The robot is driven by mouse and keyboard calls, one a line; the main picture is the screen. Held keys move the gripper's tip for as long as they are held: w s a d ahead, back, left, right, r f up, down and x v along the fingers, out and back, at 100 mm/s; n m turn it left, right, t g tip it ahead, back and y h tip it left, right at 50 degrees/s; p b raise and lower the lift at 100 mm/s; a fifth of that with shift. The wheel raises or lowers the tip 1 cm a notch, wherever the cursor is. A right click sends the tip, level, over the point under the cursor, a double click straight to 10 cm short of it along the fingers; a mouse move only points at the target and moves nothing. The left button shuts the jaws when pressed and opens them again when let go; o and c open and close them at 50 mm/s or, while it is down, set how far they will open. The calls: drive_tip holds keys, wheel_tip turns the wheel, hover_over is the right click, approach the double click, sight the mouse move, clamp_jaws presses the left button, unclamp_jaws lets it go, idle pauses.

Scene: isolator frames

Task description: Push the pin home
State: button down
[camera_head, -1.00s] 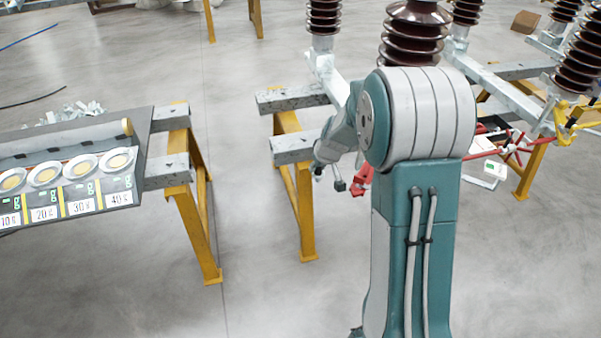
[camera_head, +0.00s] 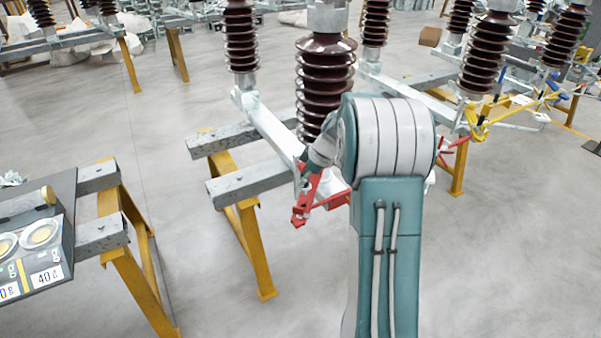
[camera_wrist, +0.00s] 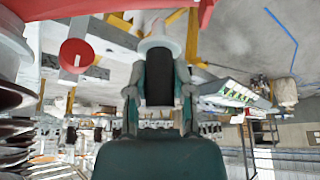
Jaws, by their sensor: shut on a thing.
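In the wrist view my gripper (camera_wrist: 160,62) points away from the camera, its teal fingers closed on a small pale grey rounded piece (camera_wrist: 160,43). That piece may be the pin, but its far end is hard to make out. A red bar (camera_wrist: 120,8) crosses the top of that view, and a red round end (camera_wrist: 76,55) shows left of my fingers. In the head view the red linkage (camera_head: 308,195) sits by the end of the isolator's pale beam (camera_head: 268,125), beside my arm.
Brown ribbed insulators (camera_head: 325,85) stand on the beam close to my arm. Yellow trestles (camera_head: 255,250) with grey rails stand left of the arm. The floor between the trestles is open.

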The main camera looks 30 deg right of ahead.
sight(303, 199)
drive_tip(key=shift+a+f, duration=0.15)
drive_tip(key=shift+f, duration=0.5)
drive_tip(key=shift+a+f, duration=0.15)
drive_tip(key=shift+f, duration=0.45)
drive_tip(key=shift+d, duration=0.2)
drive_tip(key=shift+a, duration=0.15)
drive_tip(key=shift+f, duration=2.45)
drive_tip(key=shift+c, duration=2)
unclamp_jaws()
